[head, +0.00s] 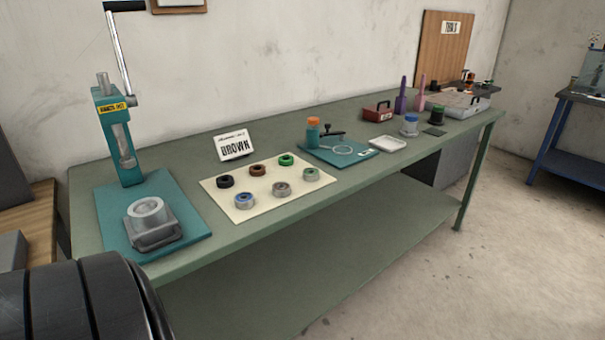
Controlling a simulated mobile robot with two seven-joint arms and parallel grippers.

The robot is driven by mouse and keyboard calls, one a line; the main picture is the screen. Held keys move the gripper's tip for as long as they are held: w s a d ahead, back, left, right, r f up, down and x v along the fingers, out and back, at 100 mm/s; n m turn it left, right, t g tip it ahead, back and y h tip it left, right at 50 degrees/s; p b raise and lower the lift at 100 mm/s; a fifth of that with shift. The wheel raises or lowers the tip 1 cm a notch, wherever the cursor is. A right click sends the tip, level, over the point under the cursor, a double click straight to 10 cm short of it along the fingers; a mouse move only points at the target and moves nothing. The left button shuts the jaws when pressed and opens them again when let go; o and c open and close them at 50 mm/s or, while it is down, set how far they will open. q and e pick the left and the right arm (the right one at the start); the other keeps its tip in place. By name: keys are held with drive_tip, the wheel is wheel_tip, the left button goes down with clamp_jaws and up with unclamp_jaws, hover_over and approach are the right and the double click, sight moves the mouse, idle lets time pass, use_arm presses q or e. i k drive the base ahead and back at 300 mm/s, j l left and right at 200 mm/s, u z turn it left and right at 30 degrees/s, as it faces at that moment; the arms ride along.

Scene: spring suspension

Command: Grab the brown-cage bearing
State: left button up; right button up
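A cream mat (222,205) on the green workbench (300,212) holds several small rings in two rows. In the back row are a black ring (225,182), a brown ring (257,170) and a green ring (286,159). In the front row are metallic rings: one with blue (244,200), one grey-brown (281,188) and one grey-green (311,174). The cages are too small to tell apart clearly. Neither gripper shows in the head view.
A teal lever press (118,135) and a metal block with a round seat (151,222) stand left of the mat. To the right are a teal board (340,153), a white tray (387,143) and a red box (377,111). A black rounded part of mine fills the lower left corner.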

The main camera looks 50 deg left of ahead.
sight(281, 190)
drive_tip(key=i+u, duration=0.4)
drive_tip(key=i+l+u, duration=0.1)
drive_tip(key=i+u, duration=0.3)
drive_tip(key=i+l+u, duration=0.25)
drive_tip(key=i+u, duration=0.15)
drive_tip(key=i, duration=0.1)
